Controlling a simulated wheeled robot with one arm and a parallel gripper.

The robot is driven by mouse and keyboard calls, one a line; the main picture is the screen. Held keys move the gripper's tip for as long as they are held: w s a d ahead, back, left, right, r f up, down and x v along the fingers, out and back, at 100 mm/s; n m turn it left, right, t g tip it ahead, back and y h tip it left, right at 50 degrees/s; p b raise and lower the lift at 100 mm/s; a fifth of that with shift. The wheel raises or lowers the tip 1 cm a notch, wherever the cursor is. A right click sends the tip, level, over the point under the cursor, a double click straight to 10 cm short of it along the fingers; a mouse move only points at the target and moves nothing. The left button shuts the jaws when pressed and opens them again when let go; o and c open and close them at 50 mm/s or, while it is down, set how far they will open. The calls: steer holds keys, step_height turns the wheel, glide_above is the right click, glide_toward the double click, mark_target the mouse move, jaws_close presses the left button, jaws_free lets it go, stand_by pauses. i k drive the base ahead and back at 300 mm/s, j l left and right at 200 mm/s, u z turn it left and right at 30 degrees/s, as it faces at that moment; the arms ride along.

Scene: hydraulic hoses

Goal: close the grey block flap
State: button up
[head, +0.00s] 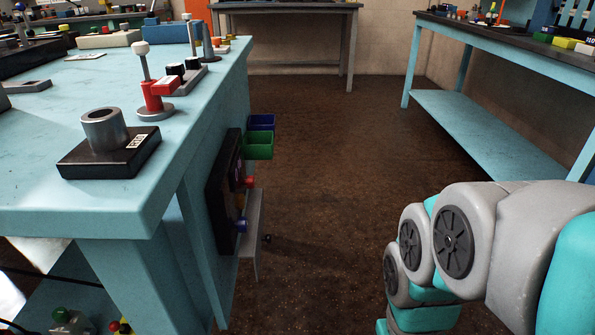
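The grey flap (254,232) is on the black block (224,192) fixed to the near end side of the turquoise workbench. The flap stands out from the block's face at an angle, so it is open. A small dark knob (267,239) sticks out from the flap's right side. Red (249,182), yellow and blue (242,226) fittings show on the block beside the flap. My arm (450,245) is at the lower right, well apart from the flap. My gripper is out of the picture.
Blue (261,122) and green (258,145) bins hang on the bench side beyond the block. Brown floor (330,200) is clear between this bench and the right bench (480,125).

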mark_target(260, 231)
steer(key=k+j, duration=0.1)
steer(key=j, duration=0.25)
steer(key=k+j, duration=0.15)
steer(key=j, duration=0.2)
steer(key=k+j, duration=0.1)
steer(key=j, duration=0.3)
steer(key=k+l+u, duration=0.15)
steer(key=l, duration=0.3)
steer(key=k+l+u, duration=0.1)
steer(key=l, duration=0.35)
steer(key=k+l+u, duration=0.15)
steer(key=l, duration=0.25)
steer(key=k+l+u, duration=0.1)
steer(key=k+l, duration=0.2)
steer(key=k+l+u, duration=0.15)
steer(key=l, duration=0.3)
